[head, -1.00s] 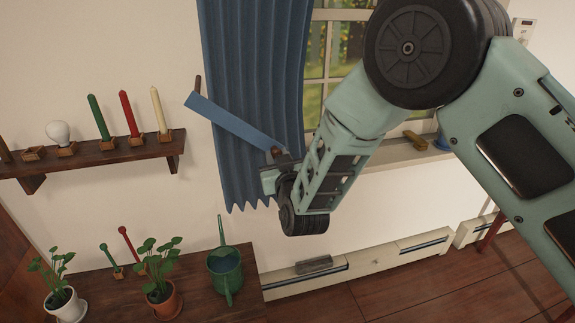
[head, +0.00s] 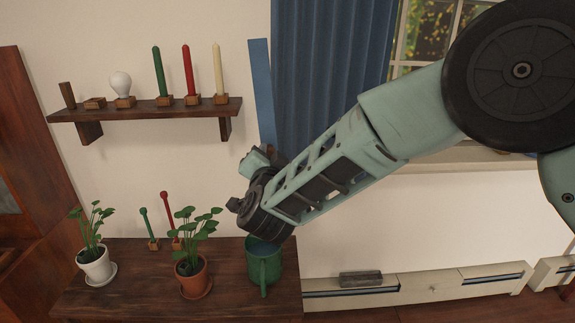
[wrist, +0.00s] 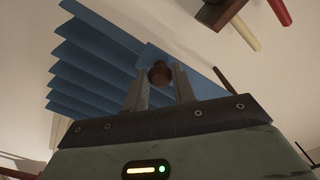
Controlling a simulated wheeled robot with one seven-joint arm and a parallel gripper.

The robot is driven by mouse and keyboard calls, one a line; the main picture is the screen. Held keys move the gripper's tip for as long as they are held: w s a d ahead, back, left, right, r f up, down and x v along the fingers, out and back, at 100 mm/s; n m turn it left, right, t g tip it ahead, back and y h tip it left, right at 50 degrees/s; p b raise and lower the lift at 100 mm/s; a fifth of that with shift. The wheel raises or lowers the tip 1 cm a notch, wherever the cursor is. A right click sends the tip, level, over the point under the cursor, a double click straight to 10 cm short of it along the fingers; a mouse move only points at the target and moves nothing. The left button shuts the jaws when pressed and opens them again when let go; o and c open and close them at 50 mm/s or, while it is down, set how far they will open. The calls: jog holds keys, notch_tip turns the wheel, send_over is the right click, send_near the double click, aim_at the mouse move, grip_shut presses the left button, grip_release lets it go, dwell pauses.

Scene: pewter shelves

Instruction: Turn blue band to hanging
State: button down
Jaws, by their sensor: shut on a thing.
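The blue band (head: 261,92) is a long flat strip. In the head view it stands nearly upright beside the left edge of the blue curtain (head: 330,75), with its lower end at my gripper (head: 268,152). In the wrist view my gripper (wrist: 160,88) is shut on a brown knob (wrist: 160,74) at the band's end, and part of the band (wrist: 188,72) shows behind the fingers. The curtain's pleats (wrist: 95,62) fan out to the left there. A thin brown peg (wrist: 222,78) shows to the right; I cannot tell whether it touches the band.
A wall shelf (head: 140,112) with candles and a bulb (head: 121,84) is left of the band. The window (head: 425,35) is to the right.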

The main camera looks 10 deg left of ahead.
jog(key=shift+s+a+f+m+b, duration=0.15)
jog(key=shift+a+m+b, duration=0.1)
jog(key=shift+a, duration=0.25)
jog(key=shift+s+a+r+m+b, duration=0.15)
jog(key=shift+a+m, duration=0.1)
jog(key=shift+a, duration=0.2)
jog(key=c, duration=1.1)
grip_release()
jog(key=shift+a, duration=0.1)
jog(key=shift+c, duration=0.2)
jog(key=shift+s, duration=0.1)
jog(key=b+v, duration=0.1)
jog(key=v, duration=1.6)
jog(key=shift+s, duration=0.15)
